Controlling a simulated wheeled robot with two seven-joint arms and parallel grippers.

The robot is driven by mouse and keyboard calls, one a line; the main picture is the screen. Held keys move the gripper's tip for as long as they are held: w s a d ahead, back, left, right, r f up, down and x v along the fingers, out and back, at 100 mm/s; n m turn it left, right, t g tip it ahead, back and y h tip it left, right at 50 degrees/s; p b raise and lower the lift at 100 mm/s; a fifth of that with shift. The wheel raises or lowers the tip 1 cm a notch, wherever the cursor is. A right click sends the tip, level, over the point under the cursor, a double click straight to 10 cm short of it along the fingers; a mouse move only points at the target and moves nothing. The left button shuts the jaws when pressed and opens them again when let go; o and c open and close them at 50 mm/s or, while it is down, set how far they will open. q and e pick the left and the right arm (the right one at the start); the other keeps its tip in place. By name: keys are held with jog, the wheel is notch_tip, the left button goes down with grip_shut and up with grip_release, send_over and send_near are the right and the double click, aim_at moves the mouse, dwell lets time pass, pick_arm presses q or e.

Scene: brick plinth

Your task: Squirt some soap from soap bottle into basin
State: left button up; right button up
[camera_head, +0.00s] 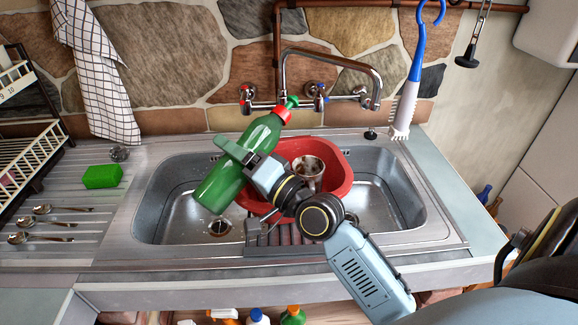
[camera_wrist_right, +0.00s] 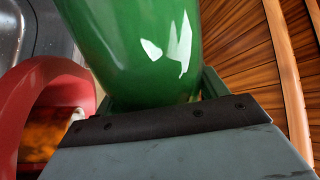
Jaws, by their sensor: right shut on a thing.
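A green soap bottle (camera_head: 217,183) with a red collar and green nozzle is tilted over the sink, nozzle up and to the right. My right gripper (camera_head: 245,155) is shut around the bottle's body and holds it above the left bowl and the edge of the red basin. The bottle (camera_wrist_right: 140,45) also fills much of the right wrist view, against the gripper. The red basin (camera_head: 338,190) sits in the sink, partly hidden by my right arm, with a metal cup (camera_head: 309,172) in it. The nozzle is near the basin's back rim. My left gripper is not seen.
A chrome faucet (camera_head: 330,55) arches behind the basin, close to the nozzle. A green sponge (camera_head: 102,176) and several spoons (camera_head: 50,238) lie on the left drainboard beside a dish rack (camera_head: 40,150). A brush (camera_head: 408,95) hangs at the right.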

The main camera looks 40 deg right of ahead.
jog(key=shift+s+a+f+m+t+h+b, duration=0.1)
jog(key=shift+a+f+m+t+h+b, duration=0.25)
jog(key=shift+m, duration=0.55)
dwell(1.3)
jog(key=shift+a+r+m+h+p, duration=0.3)
jog(key=shift+a+m+p, duration=0.15)
jog(key=shift+m+p, duration=0.65)
dwell(1.3)
jog(key=shift+s+f+m+h+p, duration=0.1)
jog(key=shift+f+m+h+p, duration=0.25)
jog(key=shift+m, duration=0.75)
dwell(1.5)
jog(key=shift+r+m+p, duration=0.15)
jog(key=shift+m+p, duration=0.15)
dwell(0.5)
